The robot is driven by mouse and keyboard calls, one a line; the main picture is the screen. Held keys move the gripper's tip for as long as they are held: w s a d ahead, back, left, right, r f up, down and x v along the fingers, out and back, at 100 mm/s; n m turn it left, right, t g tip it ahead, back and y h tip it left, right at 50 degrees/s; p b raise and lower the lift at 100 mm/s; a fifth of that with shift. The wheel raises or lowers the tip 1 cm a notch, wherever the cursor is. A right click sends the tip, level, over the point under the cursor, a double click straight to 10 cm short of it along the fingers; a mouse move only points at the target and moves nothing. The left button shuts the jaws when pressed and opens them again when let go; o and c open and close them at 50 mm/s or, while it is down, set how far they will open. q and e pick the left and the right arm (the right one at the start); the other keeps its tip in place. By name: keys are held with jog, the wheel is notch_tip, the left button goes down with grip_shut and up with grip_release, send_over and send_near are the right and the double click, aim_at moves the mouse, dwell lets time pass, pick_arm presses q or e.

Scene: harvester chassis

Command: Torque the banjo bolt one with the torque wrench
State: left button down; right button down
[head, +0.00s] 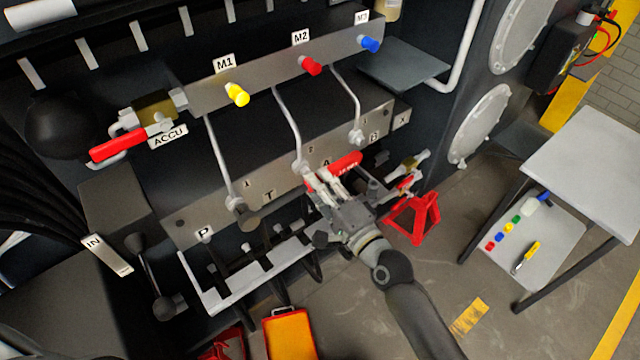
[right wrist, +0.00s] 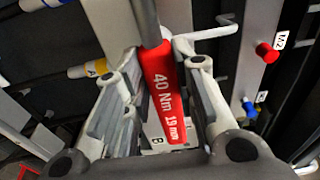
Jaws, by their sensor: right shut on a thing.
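The torque wrench (right wrist: 163,90) has a red grip marked 40 Nm 19 mm and a grey shaft. In the right wrist view it lies between the fingers of my right gripper (right wrist: 160,105), and the shaft runs out at the top. In the head view my right gripper (head: 335,182) is shut on the wrench, whose red grip (head: 345,164) shows at the fingers in front of the manifold block (head: 285,172). The wrench's head cannot be made out. The pipe by label 1 ends at a fitting (head: 238,203) left of my gripper; banjo bolt one itself is not clear. My left gripper is out of view.
Yellow (head: 237,94), red (head: 311,65) and blue (head: 370,44) caps stand on the upper plate above the pipes. A red-handled valve (head: 118,146) is at left. A grey table (head: 590,160) stands right.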

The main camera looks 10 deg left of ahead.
jog(key=v, duration=1)
jog(key=shift+d+r, duration=0.2)
jog(key=shift+d, duration=0.2)
dwell(1.5)
